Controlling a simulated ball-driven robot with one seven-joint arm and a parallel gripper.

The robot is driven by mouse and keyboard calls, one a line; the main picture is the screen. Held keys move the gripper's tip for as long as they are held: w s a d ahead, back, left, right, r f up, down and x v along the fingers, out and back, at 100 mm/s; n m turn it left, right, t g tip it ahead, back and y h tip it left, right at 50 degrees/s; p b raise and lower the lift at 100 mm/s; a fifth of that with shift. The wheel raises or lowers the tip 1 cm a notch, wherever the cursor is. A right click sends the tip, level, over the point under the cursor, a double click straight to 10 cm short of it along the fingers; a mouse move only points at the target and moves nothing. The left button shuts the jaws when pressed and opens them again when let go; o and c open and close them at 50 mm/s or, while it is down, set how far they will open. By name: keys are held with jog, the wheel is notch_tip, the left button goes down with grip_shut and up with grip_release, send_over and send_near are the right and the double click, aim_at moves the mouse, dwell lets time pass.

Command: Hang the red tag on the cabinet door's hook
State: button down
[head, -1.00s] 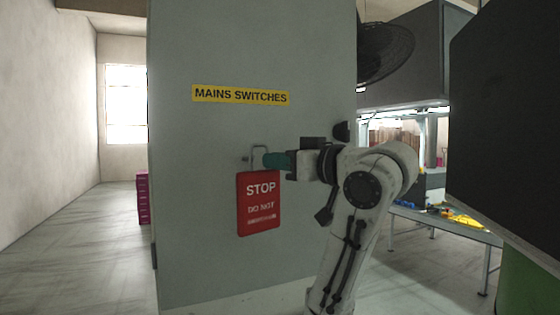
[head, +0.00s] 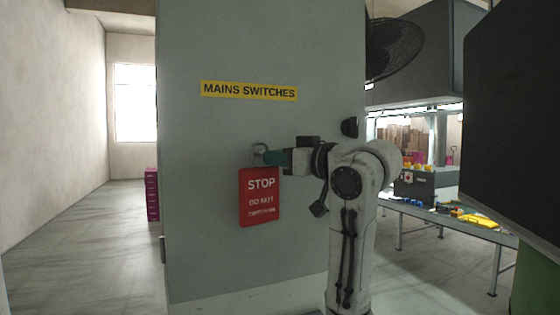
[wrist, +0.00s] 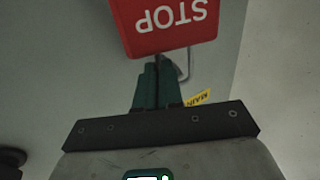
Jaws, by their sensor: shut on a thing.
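The red tag (head: 260,197), lettered STOP, hangs upright in front of the grey cabinet door (head: 225,250). It also shows upside down at the top of the wrist view (wrist: 165,25). My gripper (head: 268,158) has teal fingers and is shut on the tag at its top edge; its fingertips also show in the wrist view (wrist: 158,62). A grey wire loop (wrist: 184,62) shows beside the fingers. In the head view, the small metal hook (head: 257,152) and the loop overlap just left of the fingertips. I cannot tell whether the loop is around the hook.
A yellow MAINS SWITCHES label (head: 249,91) is on the door above the tag. A black fan (head: 395,48) is at the upper right. A work table (head: 450,218) with several items stands at right. The floor at left is clear, with magenta crates (head: 152,194) beyond the cabinet.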

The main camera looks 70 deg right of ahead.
jog(key=shift+w+d+f+b, duration=0.2)
jog(key=shift+w+d+f, duration=0.1)
jog(key=shift+w+d, duration=0.2)
jog(key=shift+w+d+f+b, duration=0.15)
jog(key=shift+w+d+f, duration=0.15)
jog(key=shift+w+d, duration=0.2)
jog(key=shift+f, duration=0.1)
jog(key=c, duration=1.2)
grip_release()
jog(key=b+v, duration=0.3)
jog(key=v, duration=0.8)
